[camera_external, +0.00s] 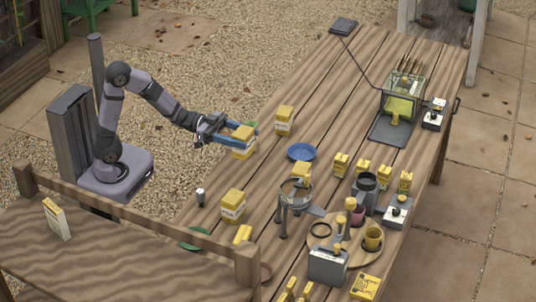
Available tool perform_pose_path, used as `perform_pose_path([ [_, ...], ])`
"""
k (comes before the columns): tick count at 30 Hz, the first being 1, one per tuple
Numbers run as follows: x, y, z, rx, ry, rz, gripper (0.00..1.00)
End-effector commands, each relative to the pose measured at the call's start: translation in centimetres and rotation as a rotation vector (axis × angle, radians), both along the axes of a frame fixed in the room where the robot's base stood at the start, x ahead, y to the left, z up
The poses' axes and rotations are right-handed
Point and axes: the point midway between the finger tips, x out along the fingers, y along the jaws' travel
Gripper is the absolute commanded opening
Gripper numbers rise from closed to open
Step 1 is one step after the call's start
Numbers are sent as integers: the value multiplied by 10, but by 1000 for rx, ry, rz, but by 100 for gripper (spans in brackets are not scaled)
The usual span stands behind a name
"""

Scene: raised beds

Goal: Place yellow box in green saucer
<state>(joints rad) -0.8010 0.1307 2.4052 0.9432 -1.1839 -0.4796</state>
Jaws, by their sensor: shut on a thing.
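My gripper (243,137) is at the left edge of the table, with its blue fingers shut on a yellow box (240,154) with a white lower part. I cannot tell whether this box is clear of the tabletop. A green saucer (192,239) lies lower left on the table, partly hidden by the wooden bench rail in front. The gripper and its box are well above and right of it in the picture. A small green patch shows just behind the held box, too hidden to identify.
Similar yellow boxes stand close by (284,121) and nearer the saucer (232,206). A blue saucer (301,152) lies right of my gripper. A metal stand (283,215), a round wooden board (360,256) and several small yellow boxes crowd the right. The upper middle table is clear.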

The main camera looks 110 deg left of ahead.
Motion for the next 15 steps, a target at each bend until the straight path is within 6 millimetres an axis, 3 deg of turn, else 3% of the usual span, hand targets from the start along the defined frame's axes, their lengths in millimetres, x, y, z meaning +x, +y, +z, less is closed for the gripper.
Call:
perform_pose_path([
  [5, 12, -31, 15, 0, -1, -71, 30],
  [8, 23, -63, 20, -3, 2, -143, 30],
  [15, 40, -173, 20, -6, 6, -373, 30],
])
